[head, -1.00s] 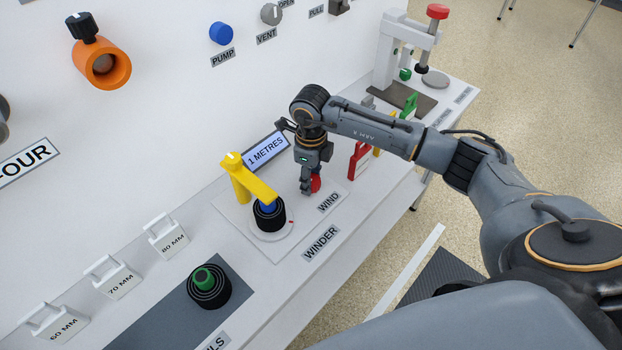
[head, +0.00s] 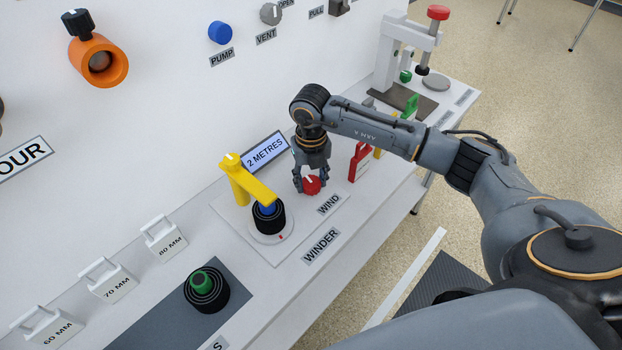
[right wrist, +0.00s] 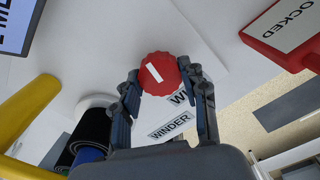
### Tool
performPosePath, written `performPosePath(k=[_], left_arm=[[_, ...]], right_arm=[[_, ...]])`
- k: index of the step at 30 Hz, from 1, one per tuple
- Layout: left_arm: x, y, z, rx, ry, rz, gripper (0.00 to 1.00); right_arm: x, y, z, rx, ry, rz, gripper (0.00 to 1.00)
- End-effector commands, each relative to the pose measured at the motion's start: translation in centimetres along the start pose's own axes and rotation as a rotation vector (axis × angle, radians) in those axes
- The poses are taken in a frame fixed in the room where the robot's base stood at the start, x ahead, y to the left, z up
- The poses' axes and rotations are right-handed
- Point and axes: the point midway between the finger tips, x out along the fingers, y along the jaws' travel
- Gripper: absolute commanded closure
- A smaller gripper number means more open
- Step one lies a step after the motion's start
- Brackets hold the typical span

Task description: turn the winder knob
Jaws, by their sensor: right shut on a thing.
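The red winder knob (head: 312,186) with a white mark sits on the winder's white base, behind the WIND label (head: 329,204). My right gripper (head: 311,184) points down at it, with its fingers on either side of the knob. In the right wrist view the knob (right wrist: 160,73) shows between the fingertips (right wrist: 158,80), and the gripper is shut on it. The winder's display (head: 265,151) reads 2 METRES. The black roll (head: 268,217) with a blue core stands on the winder's disc under a yellow arm (head: 248,182). My left gripper is not in view.
A red tag-like piece (head: 359,162) stands right of the knob; its lettering shows in the right wrist view. A roll with a green core (head: 206,290) and several white labelled blocks (head: 114,281) are at the lower left. A press (head: 405,50) stands at the far end.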

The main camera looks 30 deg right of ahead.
Motion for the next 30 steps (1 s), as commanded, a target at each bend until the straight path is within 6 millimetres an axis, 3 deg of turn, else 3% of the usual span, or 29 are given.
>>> performPosePath(k=[9, 23, 24, 27, 30], left_arm=[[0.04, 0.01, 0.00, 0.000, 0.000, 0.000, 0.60], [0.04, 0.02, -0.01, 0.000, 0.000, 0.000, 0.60], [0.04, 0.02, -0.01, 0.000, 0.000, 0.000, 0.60], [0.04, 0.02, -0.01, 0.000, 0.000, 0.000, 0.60], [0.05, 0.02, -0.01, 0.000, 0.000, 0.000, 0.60]], right_arm=[[-0.09, -0.04, 0.07, 0.100, -0.002, 0.000, 0.88], [-0.11, -0.04, 0.10, 0.114, -0.003, 0.000, 0.88], [-0.11, -0.04, 0.10, 0.114, -0.003, 0.000, 0.55], [-0.10, -0.03, 0.10, 0.114, -0.003, 0.000, 0.34], [-0.08, -0.03, 0.07, 0.113, -0.002, 0.000, 0.34]])
